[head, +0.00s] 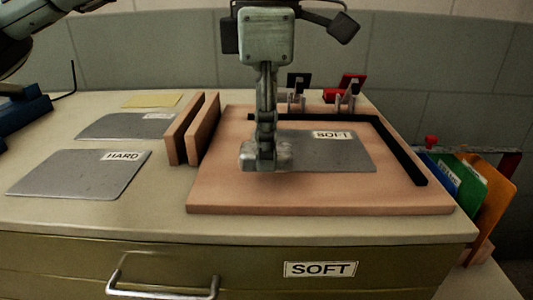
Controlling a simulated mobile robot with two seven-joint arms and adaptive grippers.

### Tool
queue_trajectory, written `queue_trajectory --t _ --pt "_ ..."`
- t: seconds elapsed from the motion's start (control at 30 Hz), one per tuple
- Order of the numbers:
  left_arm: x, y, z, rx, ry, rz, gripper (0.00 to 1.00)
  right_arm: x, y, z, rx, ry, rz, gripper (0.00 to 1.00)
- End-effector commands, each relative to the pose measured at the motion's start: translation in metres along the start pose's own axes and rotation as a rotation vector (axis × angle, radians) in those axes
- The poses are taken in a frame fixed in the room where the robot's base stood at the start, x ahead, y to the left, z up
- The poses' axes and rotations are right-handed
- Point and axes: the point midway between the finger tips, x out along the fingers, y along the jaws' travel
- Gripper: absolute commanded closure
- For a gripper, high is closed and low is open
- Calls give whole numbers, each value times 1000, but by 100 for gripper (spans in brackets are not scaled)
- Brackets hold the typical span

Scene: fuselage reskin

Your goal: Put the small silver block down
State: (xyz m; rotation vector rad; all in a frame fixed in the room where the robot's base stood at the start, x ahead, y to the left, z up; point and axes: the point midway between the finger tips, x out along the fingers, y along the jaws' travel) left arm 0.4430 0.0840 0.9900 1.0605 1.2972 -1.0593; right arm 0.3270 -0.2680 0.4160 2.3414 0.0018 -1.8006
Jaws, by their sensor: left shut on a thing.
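My left gripper (265,146) points straight down over the pinkish-brown board (320,198). It is shut on the small silver block (248,158), whose ends show on either side of the fingertip. The gripper hides the block's middle and part of the sheet behind. My right gripper is not in view.
A black L-shaped fence (398,150) edges the board's back and right. Clamps (349,88) stand behind it. Two upright wooden bars (183,134) stand left of the board. A "HARD" sheet (78,176) and another grey sheet (125,127) lie further left. Coloured folders (490,195) hang at right.

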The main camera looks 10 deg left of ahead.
Motion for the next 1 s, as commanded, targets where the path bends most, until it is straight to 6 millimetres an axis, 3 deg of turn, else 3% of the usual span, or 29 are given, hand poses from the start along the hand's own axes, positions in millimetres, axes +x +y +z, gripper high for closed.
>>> queue_trajectory --t 0.2,0.67,0.7,0.83,1.0 --pt "27 0 -1 -2 -1 0 100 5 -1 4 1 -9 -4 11" --pt "31 0 0 -2 -3 1 100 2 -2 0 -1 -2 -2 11" --pt "31 0 -1 -2 -1 0 59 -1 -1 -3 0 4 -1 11" --pt "31 0 -1 -2 -1 0 43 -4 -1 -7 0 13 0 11" --pt "31 0 -1 -2 -1 0 42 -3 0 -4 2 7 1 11"
